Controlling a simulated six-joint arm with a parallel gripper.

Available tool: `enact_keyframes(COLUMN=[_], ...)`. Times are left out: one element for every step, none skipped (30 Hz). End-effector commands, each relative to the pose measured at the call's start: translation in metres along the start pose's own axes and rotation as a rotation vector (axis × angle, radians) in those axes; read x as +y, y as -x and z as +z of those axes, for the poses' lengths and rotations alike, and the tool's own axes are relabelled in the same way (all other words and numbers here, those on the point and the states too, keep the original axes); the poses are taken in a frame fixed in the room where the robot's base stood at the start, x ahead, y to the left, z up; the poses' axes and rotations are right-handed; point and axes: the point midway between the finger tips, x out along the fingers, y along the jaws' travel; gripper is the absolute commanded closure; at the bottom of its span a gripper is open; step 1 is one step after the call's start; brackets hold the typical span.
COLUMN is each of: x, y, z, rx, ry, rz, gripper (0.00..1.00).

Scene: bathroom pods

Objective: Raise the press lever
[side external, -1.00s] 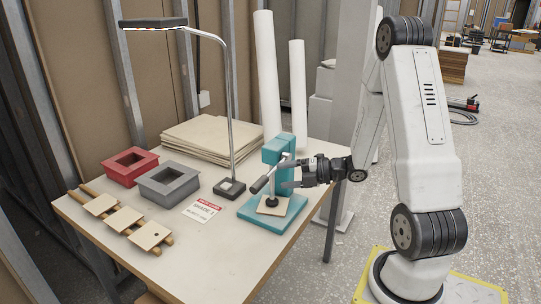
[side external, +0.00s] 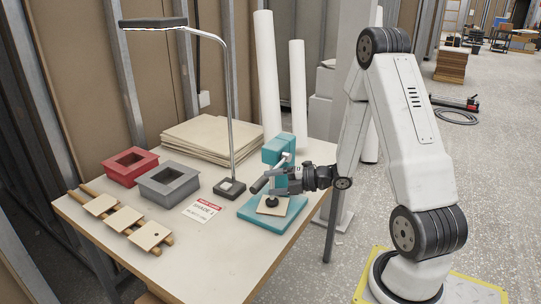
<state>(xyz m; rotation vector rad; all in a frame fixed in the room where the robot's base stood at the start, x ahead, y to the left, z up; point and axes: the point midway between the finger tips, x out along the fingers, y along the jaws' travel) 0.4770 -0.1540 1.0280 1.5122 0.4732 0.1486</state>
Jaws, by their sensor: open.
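The teal press (side external: 258,216) stands at the right front of the table. Its lever is a pale metal arm with a black handle (side external: 260,184), which slants down to the left. The black plunger foot (side external: 271,201) rests on or just above a pale square tile (side external: 283,209) on the press base. My gripper (side external: 282,184) is open, reaching in from the right just beside the lever and in front of the press column. The fingertips overlap the lever in this view, so I cannot tell whether they touch it.
A lamp (side external: 229,100) stands behind the press. A red bin (side external: 117,179), a grey bin (side external: 182,185), a sign card (side external: 201,210) and a rack of tiles (side external: 101,205) lie to the left. Stacked boards (side external: 195,142) lie at the back.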

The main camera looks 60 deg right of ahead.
Motion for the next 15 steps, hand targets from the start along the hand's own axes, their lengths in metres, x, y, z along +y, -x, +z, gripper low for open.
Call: enact_keyframes(x=[0.0, 0.0, 0.0, 0.0, 0.0, 0.0, 0.0, 0.0, 0.0, 0.0, 0.0, 0.0, 0.0, 0.0, 0.0], y=[-0.007, -0.01, -0.014, -0.018, -0.021, -0.025, -0.028, -0.03, -0.033, -0.035, -0.037, -0.04, -0.041, -0.042, -0.043], z=[-0.001, -0.001, -0.001, -0.001, -0.001, -0.001, -0.001, -0.001, 0.0, 0.0, -0.001, -0.001, -0.001, 0.0, 0.0], rx=[0.005, 0.004, 0.004, 0.004, 0.003, 0.003, 0.004, 0.003, 0.002, 0.002, 0.003, 0.002, 0.001, 0.001, 0.0], ry=[0.001, 0.0, 0.0, 0.0, 0.0, 0.0, 0.0, 0.0, 0.001, 0.0, 0.0, 0.0, -0.001, -0.001, -0.001], rz=[0.0, 0.0, 0.0, 0.0, 0.0, 0.0, 0.0, 0.0, 0.0, -0.001, -0.001, -0.001, -0.001, -0.001, -0.001], gripper=[0.27, 0.27, 0.27, 0.27, 0.27, 0.27, 0.27, 0.27, 0.27, 0.27, 0.27, 0.27, 0.27, 0.27, 0.27])
